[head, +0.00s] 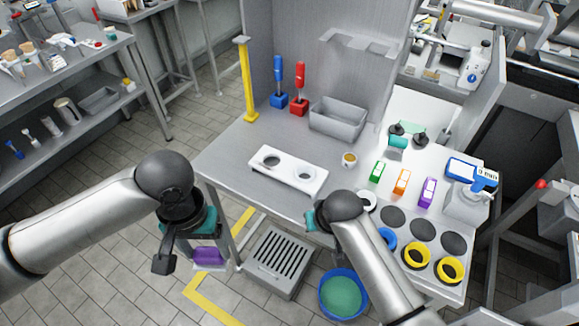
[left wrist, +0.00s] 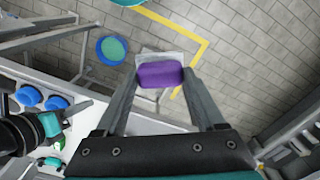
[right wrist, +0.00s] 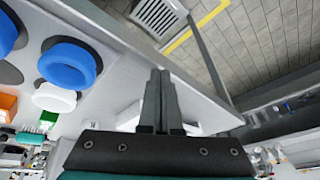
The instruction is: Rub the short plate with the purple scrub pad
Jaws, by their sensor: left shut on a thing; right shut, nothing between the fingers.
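A purple scrub pad (head: 209,256) is between the fingers of my left gripper (left wrist: 161,82), low in front of the table. In the left wrist view the pad (left wrist: 160,74) spans the gap between the two fingertips. My right gripper (right wrist: 161,72) is shut with its fingers together and nothing between them. In the head view my right arm hides most of it near the table's front edge. A white plate with two round openings (head: 284,178) lies on the grey table (head: 235,155). I cannot tell for certain which thing is the short plate.
A grated grey box (head: 279,257) and a blue bowl (head: 342,293) with green inside stand below the table's front. Blue and red handled tools (head: 300,90), a grey bin (head: 338,118) and a small cup (head: 349,159) stand on the table. Yellow rings (head: 451,269) are at right.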

